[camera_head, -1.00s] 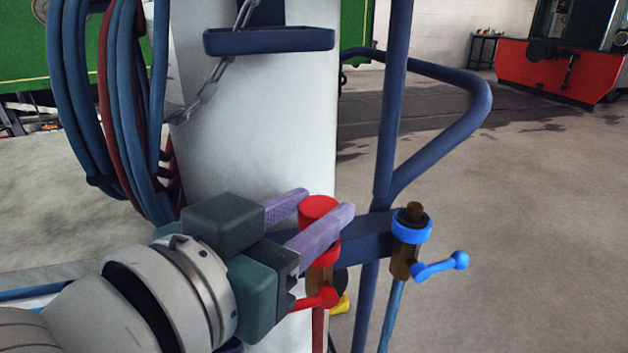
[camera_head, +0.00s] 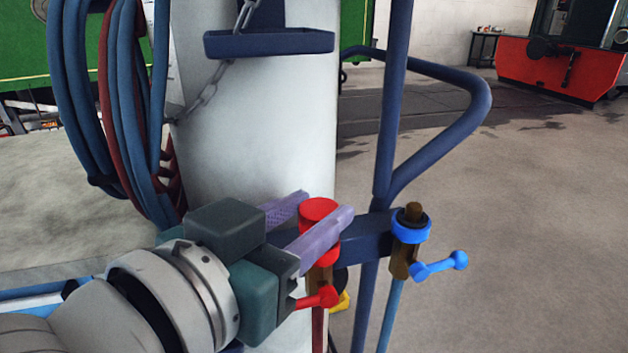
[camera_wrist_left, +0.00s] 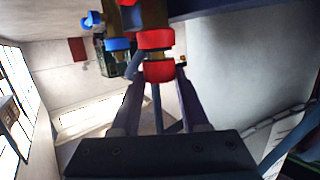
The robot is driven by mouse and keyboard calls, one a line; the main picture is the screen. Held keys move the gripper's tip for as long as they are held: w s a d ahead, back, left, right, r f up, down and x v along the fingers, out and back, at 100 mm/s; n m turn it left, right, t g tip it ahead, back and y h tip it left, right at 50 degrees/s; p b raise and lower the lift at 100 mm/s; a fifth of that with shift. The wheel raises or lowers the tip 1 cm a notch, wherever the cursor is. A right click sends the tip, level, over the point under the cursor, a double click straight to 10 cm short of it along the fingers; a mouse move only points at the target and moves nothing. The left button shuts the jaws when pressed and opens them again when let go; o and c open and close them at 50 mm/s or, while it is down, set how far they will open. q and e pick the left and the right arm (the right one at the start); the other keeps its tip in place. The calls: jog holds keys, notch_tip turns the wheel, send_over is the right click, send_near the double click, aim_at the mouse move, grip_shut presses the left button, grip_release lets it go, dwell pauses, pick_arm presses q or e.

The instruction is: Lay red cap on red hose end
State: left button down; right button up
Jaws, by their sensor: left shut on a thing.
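The red cap (camera_head: 319,208) sits between the two lilac fingers of my left gripper (camera_head: 326,204), which is shut on it. The red hose end (camera_head: 319,280) is a brown fitting with a red ring, a red lever and a red hose below. It stands upright directly under the cap, partly hidden by a finger. In the left wrist view, the cap (camera_wrist_left: 158,71) lies between the fingers, lined up with the hose end's red ring (camera_wrist_left: 155,39). A narrow brownish band shows between cap and ring; I cannot tell if they touch. My right gripper is not in view.
A blue hose end (camera_head: 411,232) with a blue lever stands close on the right of the same dark blue bracket (camera_head: 365,238). Blue handrails (camera_head: 470,120) rise behind. A pale column (camera_head: 255,130) with a chain and a blue tray (camera_head: 268,43) stands behind the gripper.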

pick_arm(q)
jog(key=shift+f+b, duration=0.3)
jog(key=shift+f, duration=0.2)
jog(key=shift+c, duration=1.7)
grip_release()
jog(key=shift+r, duration=0.1)
notch_tip(320, 180, up, 8)
jog(key=p, duration=0.9)
jog(key=shift+r, duration=0.15)
